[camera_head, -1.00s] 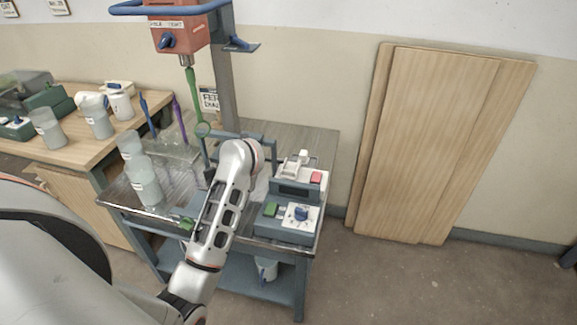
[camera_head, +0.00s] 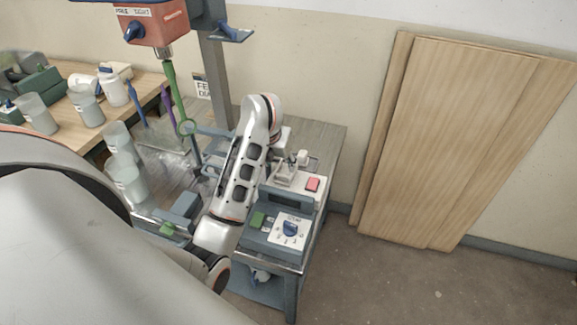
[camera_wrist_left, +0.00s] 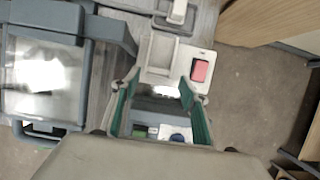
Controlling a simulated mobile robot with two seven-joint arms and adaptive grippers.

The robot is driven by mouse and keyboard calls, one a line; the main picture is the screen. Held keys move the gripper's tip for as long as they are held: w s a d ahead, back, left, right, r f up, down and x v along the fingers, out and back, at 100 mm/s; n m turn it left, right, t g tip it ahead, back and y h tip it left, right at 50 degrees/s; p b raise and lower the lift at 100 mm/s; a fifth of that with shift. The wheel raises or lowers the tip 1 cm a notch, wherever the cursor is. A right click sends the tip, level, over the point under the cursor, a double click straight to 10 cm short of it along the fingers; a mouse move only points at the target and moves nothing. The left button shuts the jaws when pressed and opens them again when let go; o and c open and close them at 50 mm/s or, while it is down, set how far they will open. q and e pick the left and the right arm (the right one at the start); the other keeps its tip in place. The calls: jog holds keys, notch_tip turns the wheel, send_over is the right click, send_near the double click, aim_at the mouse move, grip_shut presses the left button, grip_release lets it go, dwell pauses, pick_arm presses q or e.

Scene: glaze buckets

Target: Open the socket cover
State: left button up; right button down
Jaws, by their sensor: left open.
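The socket (camera_head: 286,176) is a pale block on top of the control box (camera_head: 262,243), left of a red button. In the left wrist view the socket (camera_wrist_left: 160,54) shows a shallow rectangular recess, with a white piece (camera_wrist_left: 179,12) beyond it. I cannot tell which part is the cover, or whether it is open. My left gripper (camera_wrist_left: 158,90) is open and empty, its two green-padded fingers apart just in front of the socket, above the box. In the head view my arm hides most of it. My right gripper is not in view.
The red button (camera_head: 312,185) sits close right of the socket. A dial (camera_head: 290,229) and green button (camera_head: 258,220) are nearer. Clear cups (camera_head: 127,180) and a green stirrer (camera_head: 175,95) stand left. Wooden boards (camera_head: 455,140) lean on the wall; floor at right is clear.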

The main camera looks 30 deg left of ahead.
aim_at(282, 175)
pick_arm(q)
notch_tip(282, 175, down, 2)
jog(key=shift+f+b, duration=0.1)
jog(key=shift+b, duration=0.25)
jog(key=x, duration=0.3)
jog(key=shift+w+a+f+b, duration=0.1)
jog(key=shift+w+f+b, duration=0.15)
jog(key=shift+f+b, duration=0.1)
jog(key=shift+w+f, duration=0.2)
jog(key=shift+f, duration=0.2)
jog(key=shift+w+f, duration=0.1)
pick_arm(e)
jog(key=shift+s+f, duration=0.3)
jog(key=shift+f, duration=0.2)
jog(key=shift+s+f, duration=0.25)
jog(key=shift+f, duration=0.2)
pick_arm(q)
grip_shut()
jog(key=shift+a, duration=0.1)
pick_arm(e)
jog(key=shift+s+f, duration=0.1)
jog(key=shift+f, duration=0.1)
